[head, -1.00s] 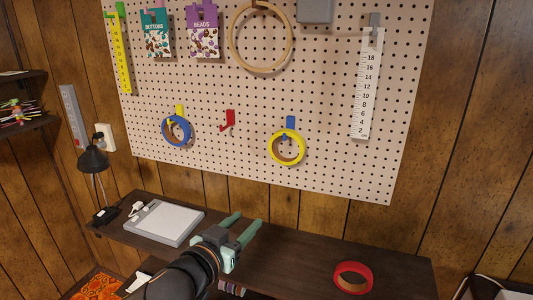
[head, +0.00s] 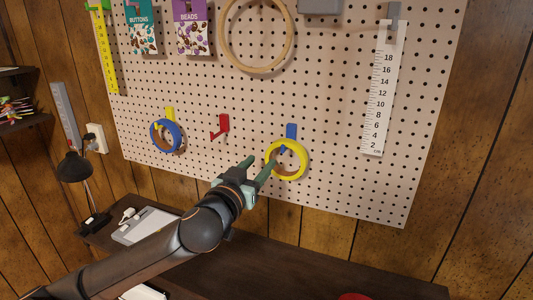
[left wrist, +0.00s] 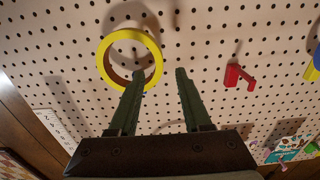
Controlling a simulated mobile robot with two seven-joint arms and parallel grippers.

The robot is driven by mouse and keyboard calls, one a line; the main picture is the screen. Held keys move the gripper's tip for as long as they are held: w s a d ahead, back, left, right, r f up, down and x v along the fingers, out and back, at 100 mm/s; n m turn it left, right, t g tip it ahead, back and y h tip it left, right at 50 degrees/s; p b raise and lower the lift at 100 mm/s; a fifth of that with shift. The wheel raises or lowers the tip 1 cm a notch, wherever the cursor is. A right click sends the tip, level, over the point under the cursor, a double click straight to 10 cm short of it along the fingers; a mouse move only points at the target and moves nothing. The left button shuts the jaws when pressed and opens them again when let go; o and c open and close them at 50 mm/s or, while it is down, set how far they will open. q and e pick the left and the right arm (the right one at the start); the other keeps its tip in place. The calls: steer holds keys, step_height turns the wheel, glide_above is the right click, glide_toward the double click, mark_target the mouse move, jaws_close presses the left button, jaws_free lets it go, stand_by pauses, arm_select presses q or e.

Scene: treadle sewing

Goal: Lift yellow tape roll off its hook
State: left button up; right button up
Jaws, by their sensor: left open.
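The yellow tape roll (head: 304,163) hangs on a blue hook (head: 291,131) on the pegboard. My left gripper (head: 263,163) is open at the roll's left side in the head view, its fingers pointing up toward the board. One finger overlaps the roll's left rim in that view. In the left wrist view the roll (left wrist: 102,62) is at upper left, and one finger of my gripper (left wrist: 160,74) overlaps its lower right part. The other finger is outside the ring. I cannot tell whether a finger touches the roll. My right gripper is out of view.
A red hook (head: 222,127) is empty, left of the yellow roll. A blue tape roll (head: 153,137) hangs on a yellow hook farther left. A white ruler (head: 380,95) hangs at right. The dark tabletop (head: 330,274) below is largely clear; a red roll (head: 355,297) shows at its bottom edge.

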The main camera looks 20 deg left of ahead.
mark_target(266, 155)
arm_select(q)
steer(key=shift+w+d+p, duration=0.1)
steer(key=shift+w+p, duration=0.2)
steer(key=shift+w, duration=2.4)
jaws_close()
steer(key=shift+r, duration=0.1)
steer(key=shift+r+p, duration=1)
steer(key=shift+r, duration=0.05)
steer(key=s, duration=1)
steer(key=shift+a, duration=0.2)
